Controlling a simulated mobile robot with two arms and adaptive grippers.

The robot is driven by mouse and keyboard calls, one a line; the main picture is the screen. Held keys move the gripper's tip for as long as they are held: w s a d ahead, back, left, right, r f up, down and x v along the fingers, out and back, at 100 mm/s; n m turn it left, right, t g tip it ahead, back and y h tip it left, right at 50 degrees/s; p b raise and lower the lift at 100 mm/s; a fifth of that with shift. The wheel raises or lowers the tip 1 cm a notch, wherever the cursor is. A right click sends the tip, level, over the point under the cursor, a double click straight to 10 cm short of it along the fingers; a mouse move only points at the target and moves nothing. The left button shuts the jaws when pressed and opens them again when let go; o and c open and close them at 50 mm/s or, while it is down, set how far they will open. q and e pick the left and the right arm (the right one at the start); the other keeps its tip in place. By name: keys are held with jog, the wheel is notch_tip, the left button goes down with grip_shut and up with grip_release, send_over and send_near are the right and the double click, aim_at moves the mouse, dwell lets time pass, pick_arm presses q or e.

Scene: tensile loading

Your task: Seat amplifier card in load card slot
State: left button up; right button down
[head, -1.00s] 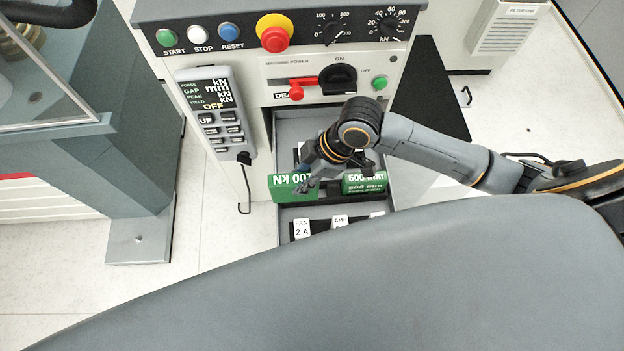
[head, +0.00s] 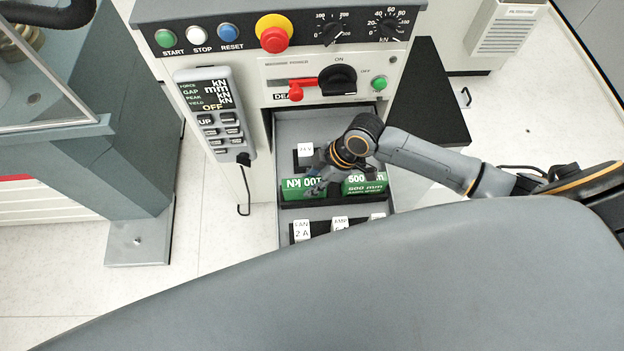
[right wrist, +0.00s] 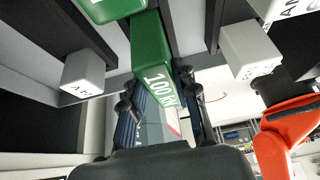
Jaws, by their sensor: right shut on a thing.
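The green amplifier card marked 100 kN (head: 300,187) stands in the open drawer, label upside down in the head view. Its lower edge meets the black slot rack (head: 320,203); I cannot tell how deep it sits. A green card marked 500 mm (head: 364,187) stands in the same rack just to its right. My right gripper (head: 322,187) is shut on the 100 kN card, coming from the right. In the right wrist view the gripper's fingers (right wrist: 160,95) flank the 100 kN card (right wrist: 152,55). My left gripper is not in view.
The drawer (head: 283,235) holds small white blocks at the front, one marked FAN 2 A (head: 301,230), and one behind (head: 305,149). A pendant (head: 215,115) hangs to the left.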

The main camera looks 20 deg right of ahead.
jog(key=c, duration=1)
grip_release()
jog(key=v, duration=1.2)
jog(key=shift+r+p, duration=0.1)
jog(key=shift+p, duration=0.25)
jog(key=shift+s, duration=0.1)
